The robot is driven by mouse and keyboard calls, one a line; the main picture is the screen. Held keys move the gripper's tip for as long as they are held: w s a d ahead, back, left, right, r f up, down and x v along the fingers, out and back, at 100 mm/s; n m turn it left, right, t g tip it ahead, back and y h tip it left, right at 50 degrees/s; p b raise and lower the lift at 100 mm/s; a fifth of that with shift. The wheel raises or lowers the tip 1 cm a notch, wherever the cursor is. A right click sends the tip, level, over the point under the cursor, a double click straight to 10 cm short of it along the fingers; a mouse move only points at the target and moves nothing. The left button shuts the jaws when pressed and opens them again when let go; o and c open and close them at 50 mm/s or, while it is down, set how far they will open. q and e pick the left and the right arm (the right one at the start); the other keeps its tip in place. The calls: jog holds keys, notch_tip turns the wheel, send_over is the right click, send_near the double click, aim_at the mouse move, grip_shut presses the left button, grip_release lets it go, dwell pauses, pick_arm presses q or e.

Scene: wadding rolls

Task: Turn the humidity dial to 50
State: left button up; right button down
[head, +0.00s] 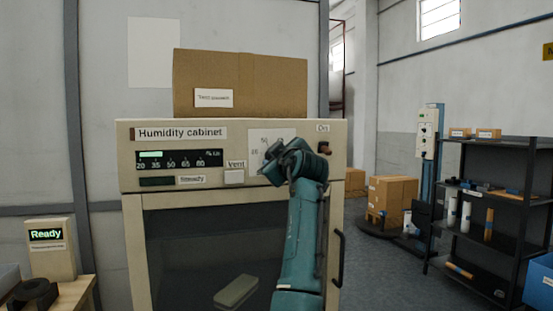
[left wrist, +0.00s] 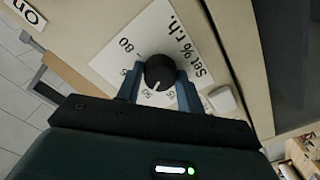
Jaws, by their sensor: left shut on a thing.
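The humidity cabinet (head: 130,185) stands ahead of me, with a white dial plate (head: 259,135) on its upper panel. In the left wrist view the humidity dial (left wrist: 159,71) is a round black knob on the plate marked "Set % r.h." Its white pointer line points at or very near the 50 mark. My left gripper (left wrist: 158,80) is shut on the knob, one finger on each side. In the head view my left gripper (head: 271,161) covers the knob and part of the scale. My right gripper is not in view.
The cabinet's display (head: 150,154) has a short green bar near its low end. A Vent button (head: 234,177) sits left of the dial, and a switch (head: 324,148) sits right of it. A cardboard box (head: 270,85) rests on top. A shelf (head: 500,198) stands at right.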

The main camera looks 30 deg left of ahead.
pick_arm(q)
jog(key=o, duration=1)
jog(key=shift+s+d, duration=0.1)
jog(key=b+v, duration=0.3)
jog(key=v, duration=1)
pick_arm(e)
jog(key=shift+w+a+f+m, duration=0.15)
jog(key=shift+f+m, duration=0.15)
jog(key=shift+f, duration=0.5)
